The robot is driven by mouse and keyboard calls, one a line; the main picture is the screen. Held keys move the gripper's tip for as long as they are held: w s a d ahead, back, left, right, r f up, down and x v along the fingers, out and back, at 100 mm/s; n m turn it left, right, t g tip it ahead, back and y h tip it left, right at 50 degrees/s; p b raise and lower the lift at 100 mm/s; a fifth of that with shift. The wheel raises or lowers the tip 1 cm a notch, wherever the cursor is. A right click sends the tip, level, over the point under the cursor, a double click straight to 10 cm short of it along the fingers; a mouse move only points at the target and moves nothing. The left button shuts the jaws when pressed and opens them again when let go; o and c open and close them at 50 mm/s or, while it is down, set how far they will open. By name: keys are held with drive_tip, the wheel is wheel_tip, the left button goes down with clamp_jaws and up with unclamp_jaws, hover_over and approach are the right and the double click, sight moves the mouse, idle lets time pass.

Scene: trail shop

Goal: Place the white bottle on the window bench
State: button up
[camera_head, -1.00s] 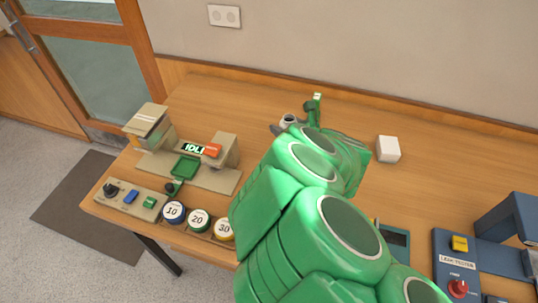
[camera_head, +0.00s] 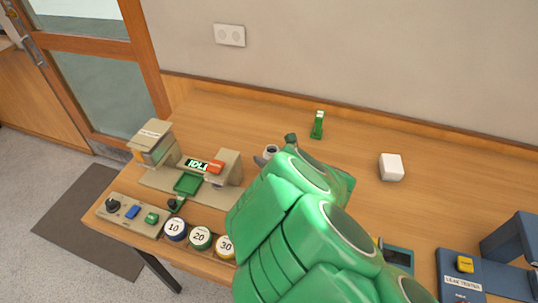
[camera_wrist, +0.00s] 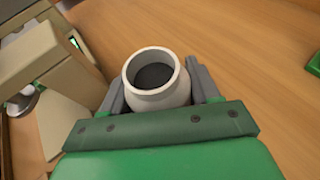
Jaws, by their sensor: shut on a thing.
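The white bottle (camera_wrist: 157,79) is open-topped with a dark inside, and it stands between my gripper's two grey fingers in the wrist view. My gripper (camera_wrist: 160,90) is shut on it. In the head view only the bottle's rim (camera_head: 271,151) shows past my green arm, near the beige machine; a grey fingertip of my gripper (camera_head: 262,160) shows beside it. I cannot tell whether the bottle touches the wooden table (camera_head: 400,225) or is held above it. No window bench can be made out.
A beige machine (camera_head: 190,185) with a display stands left of the bottle. Round weights marked 10, 20 and 30 (camera_head: 199,238) line the front edge. A green object (camera_head: 318,125) and a white block (camera_head: 391,167) stand behind. A blue leak tester (camera_head: 462,280) is at right.

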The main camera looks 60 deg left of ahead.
drive_tip(key=shift+f, duration=0.1)
drive_tip(key=o, duration=1.3)
drive_tip(key=shift+d, duration=0.1)
drive_tip(key=shift+v, duration=1.2)
drive_tip(key=shift+w+d+r, duration=0.15)
drive_tip(key=shift+d+r, duration=0.25)
drive_tip(key=shift+d, duration=0.2)
